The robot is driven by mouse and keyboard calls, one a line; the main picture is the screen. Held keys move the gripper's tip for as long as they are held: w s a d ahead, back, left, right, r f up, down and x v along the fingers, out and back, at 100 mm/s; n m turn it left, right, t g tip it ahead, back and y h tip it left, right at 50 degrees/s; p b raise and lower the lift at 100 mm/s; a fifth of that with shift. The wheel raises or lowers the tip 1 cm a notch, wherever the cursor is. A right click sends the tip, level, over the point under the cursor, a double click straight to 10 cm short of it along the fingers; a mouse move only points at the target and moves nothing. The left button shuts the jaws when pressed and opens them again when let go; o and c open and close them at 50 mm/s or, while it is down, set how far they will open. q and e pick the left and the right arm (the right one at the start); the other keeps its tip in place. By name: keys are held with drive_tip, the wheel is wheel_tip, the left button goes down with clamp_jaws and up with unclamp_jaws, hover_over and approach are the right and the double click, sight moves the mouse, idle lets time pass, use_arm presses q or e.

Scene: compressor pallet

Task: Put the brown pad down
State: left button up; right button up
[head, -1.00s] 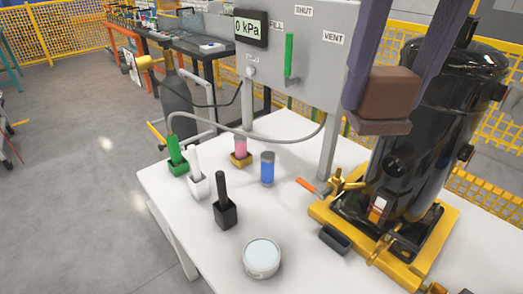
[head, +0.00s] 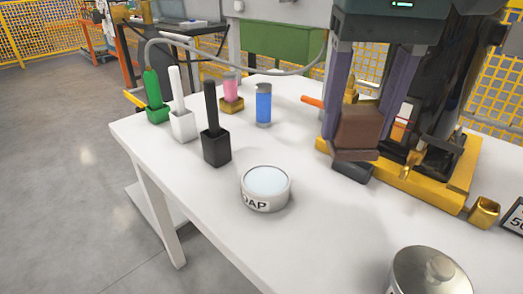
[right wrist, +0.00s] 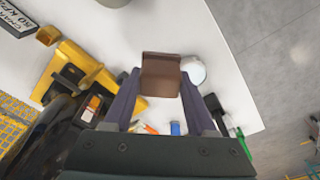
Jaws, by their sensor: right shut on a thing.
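The brown pad (head: 360,128) is a block with a thin, darker lower edge. My right gripper (head: 362,118) is shut on it, with a purple finger on either side. In the right wrist view the pad (right wrist: 161,76) sits between the fingertips, over the white table. In the head view it shows just above a small dark tray (head: 352,173), partly covering it. I cannot tell whether the pad touches the tray. My left gripper is not in view.
A soap tub (head: 266,188) stands left of the pad, and a metal canister (head: 430,275) is at the front. The compressor's yellow base (head: 435,190) is close on the right. Holders with green, white and black handles line the left.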

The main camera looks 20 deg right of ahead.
wheel_tip(320, 180, down, 15)
drive_tip(key=b, duration=0.5)
drive_tip(key=shift+s+f, duration=0.1)
drive_tip(key=shift+f, duration=0.3)
drive_tip(key=shift+f, duration=0.15)
drive_tip(key=o, duration=1.2)
